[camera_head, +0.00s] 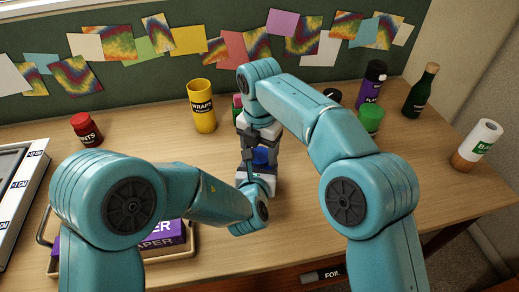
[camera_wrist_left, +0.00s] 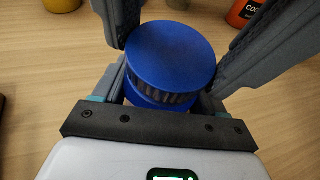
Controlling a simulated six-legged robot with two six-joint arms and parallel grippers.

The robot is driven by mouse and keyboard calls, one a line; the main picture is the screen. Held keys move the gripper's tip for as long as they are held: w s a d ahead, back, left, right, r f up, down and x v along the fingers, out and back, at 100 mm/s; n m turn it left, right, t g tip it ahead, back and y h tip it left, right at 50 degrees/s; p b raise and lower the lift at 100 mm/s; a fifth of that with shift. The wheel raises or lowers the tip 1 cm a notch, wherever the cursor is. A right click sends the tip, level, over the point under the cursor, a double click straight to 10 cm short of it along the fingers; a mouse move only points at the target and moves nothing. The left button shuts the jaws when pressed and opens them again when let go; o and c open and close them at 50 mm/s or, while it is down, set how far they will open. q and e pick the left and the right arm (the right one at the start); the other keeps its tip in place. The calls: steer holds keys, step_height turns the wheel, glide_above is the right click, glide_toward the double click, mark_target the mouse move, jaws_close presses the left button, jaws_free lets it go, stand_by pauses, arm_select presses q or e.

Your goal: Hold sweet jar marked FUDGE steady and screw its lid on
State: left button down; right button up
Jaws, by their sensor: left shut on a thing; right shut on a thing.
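A jar (camera_wrist_left: 145,97) with a blue body stands between my grippers in the left wrist view, a flat blue lid (camera_wrist_left: 170,52) with a ribbed side on its top. In the head view a patch of blue (camera_head: 262,155) shows between the gripper parts. My left gripper (camera_head: 261,168) is shut on the jar from the near side, low down. My right gripper (camera_head: 259,144) reaches down from above and is shut on the lid; its fingers show at either side of the lid in the wrist view. The FUDGE marking is hidden, and how tightly the lid sits cannot be told.
A yellow WRAPS tin (camera_head: 202,108) and a red jar (camera_head: 86,130) stand left. A green-lidded jar (camera_head: 370,118), purple bottle (camera_head: 371,83), dark green bottle (camera_head: 420,92) and white-and-brown cylinder (camera_head: 476,144) stand right. A purple box (camera_head: 160,240) lies front left, in a tray.

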steer(key=o, duration=1.2)
steer(key=shift+r, duration=2.25)
steer(key=shift+c, duration=0.5)
